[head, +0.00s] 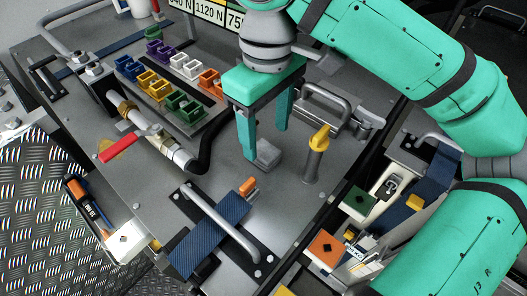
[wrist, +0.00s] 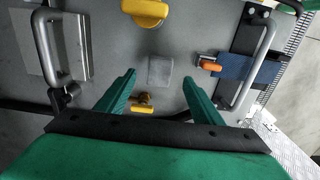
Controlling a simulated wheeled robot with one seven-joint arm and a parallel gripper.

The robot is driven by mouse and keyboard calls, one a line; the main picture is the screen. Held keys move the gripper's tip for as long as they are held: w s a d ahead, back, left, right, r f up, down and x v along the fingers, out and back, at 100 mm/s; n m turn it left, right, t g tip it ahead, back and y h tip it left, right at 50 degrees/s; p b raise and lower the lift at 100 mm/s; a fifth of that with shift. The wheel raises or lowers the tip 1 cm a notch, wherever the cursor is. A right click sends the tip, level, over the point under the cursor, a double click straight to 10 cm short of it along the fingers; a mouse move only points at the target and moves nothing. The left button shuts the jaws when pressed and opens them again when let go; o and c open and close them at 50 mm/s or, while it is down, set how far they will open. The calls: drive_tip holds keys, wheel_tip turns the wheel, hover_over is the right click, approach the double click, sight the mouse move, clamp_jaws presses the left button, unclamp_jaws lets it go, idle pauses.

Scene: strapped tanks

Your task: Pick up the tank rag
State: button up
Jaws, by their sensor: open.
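The tank rag looks like a small grey folded square (head: 268,153) lying flat on the grey metal deck; it also shows in the wrist view (wrist: 160,70), centred just beyond the fingertips. My gripper (head: 265,143) points down with its two green fingers apart and nothing between them. In the head view the left fingertip is beside the rag's left edge. In the wrist view the fingers (wrist: 160,77) stand to either side of the rag's line, with no clear contact. How high the tips are above the deck I cannot tell.
A yellow-topped post (head: 317,150) stands close right of the rag. A bar handle with blue strap (head: 222,222) and orange tab lies in front. A pipe with red lever (head: 122,146) and coloured clips (head: 172,80) are left. A metal handle (head: 325,100) is behind right.

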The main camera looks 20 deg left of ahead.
sight(264, 149)
drive_tip(key=f, duration=0.5)
drive_tip(key=shift+w+a, duration=0.15)
drive_tip(key=shift+a, duration=0.1)
drive_tip(key=c, duration=1.1)
